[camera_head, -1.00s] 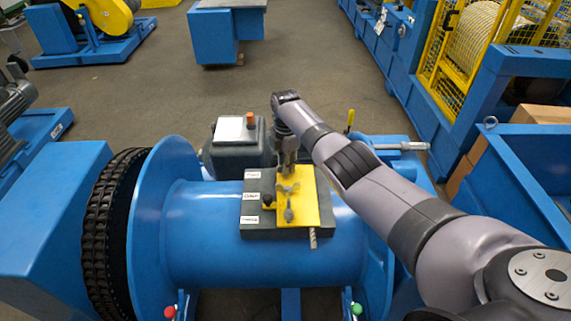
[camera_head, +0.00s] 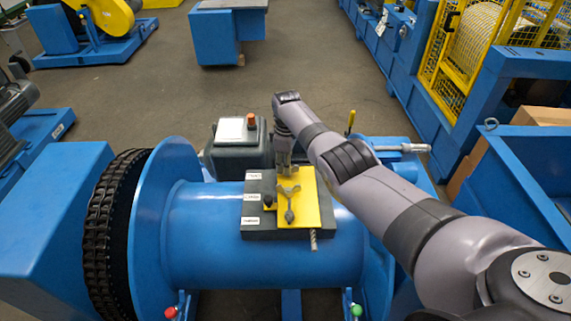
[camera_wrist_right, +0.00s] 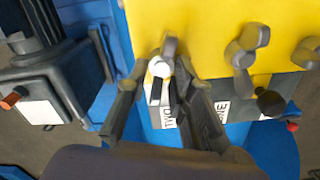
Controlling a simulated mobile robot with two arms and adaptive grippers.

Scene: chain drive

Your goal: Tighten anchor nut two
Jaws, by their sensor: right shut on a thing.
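A yellow plate (camera_head: 313,208) lies on a dark block (camera_head: 258,226) on top of the blue drum. My right gripper (camera_head: 284,168) points down at the plate's far end. In the right wrist view, my right gripper (camera_wrist_right: 163,82) is shut on a small grey metal nut (camera_wrist_right: 167,48), which is blurred and partly hidden by the fingers. A white label reading TWO (camera_wrist_right: 167,118) shows beside the fingers. A second, wing-shaped nut (camera_wrist_right: 243,50) stands apart on the plate, and it also shows in the head view (camera_head: 289,191). My left gripper is out of view.
The blue drum (camera_head: 205,240) carries a thick black chain (camera_head: 100,225) at its left. A dark motor box (camera_head: 232,152) stands behind the block. A knob (camera_head: 268,208) sits by the plate's left edge. A yellow cage (camera_head: 490,40) stands at the right.

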